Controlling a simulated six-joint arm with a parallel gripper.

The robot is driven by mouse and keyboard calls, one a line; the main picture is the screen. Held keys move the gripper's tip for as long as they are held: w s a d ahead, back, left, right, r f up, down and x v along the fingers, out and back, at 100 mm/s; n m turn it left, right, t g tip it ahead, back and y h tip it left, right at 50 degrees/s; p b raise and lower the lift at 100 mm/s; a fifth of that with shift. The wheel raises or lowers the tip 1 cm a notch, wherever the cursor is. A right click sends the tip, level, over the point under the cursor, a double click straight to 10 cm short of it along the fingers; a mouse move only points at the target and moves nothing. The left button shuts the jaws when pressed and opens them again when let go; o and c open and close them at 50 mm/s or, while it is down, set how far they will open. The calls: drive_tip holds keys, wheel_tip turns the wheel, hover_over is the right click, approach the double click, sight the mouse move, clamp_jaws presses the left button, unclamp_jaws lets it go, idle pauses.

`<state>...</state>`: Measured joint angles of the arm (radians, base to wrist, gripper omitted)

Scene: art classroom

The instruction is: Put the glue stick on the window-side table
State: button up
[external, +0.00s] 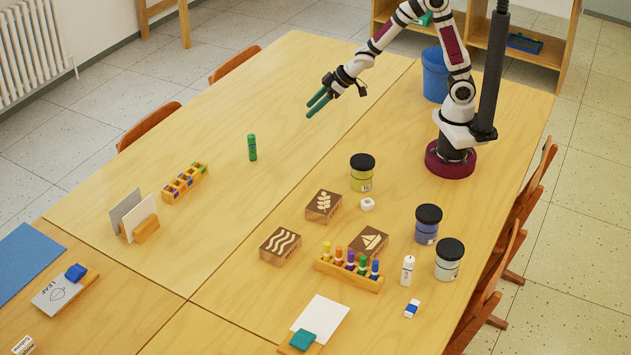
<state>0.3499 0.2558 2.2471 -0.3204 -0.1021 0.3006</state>
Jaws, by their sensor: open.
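A green upright tube (252,147), which looks like the glue stick, stands on the left table (215,225), the one nearer the radiator. Nothing touches it. My gripper (314,106) has green fingers that are apart with nothing between them. It hangs in the air above and to the right of the tube, clear of it. A small white bottle or tube (408,269) stands on the right table (300,170), where my arm's base is; its label is too small to read.
On the left table are a colourful divided box (185,182) and a card holder (147,229). The right table holds jars (428,224), stamp blocks (324,206), a marker rack (349,273) and an eraser (412,308). A blue bin (434,75) is near my arm. The left table's far half is clear.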

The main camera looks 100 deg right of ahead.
drive_tip(key=s+a+r+m+g+y, duration=0.1)
drive_tip(key=s+a+g, duration=0.1)
drive_tip(key=s+a, duration=0.4)
drive_tip(key=s+a+r+g+y, duration=0.1)
drive_tip(key=s+a, duration=0.5)
drive_tip(key=s, duration=0.7)
drive_tip(key=s+a+r+m+g+y, duration=0.1)
drive_tip(key=s+a+g, duration=0.4)
drive_tip(key=s, duration=0.5)
wheel_tip(320, 180, up, 2)
drive_tip(key=shift+a+r+m+y, duration=0.1)
drive_tip(key=shift+a+m+y, duration=0.2)
drive_tip(key=shift+a+y, duration=0.3)
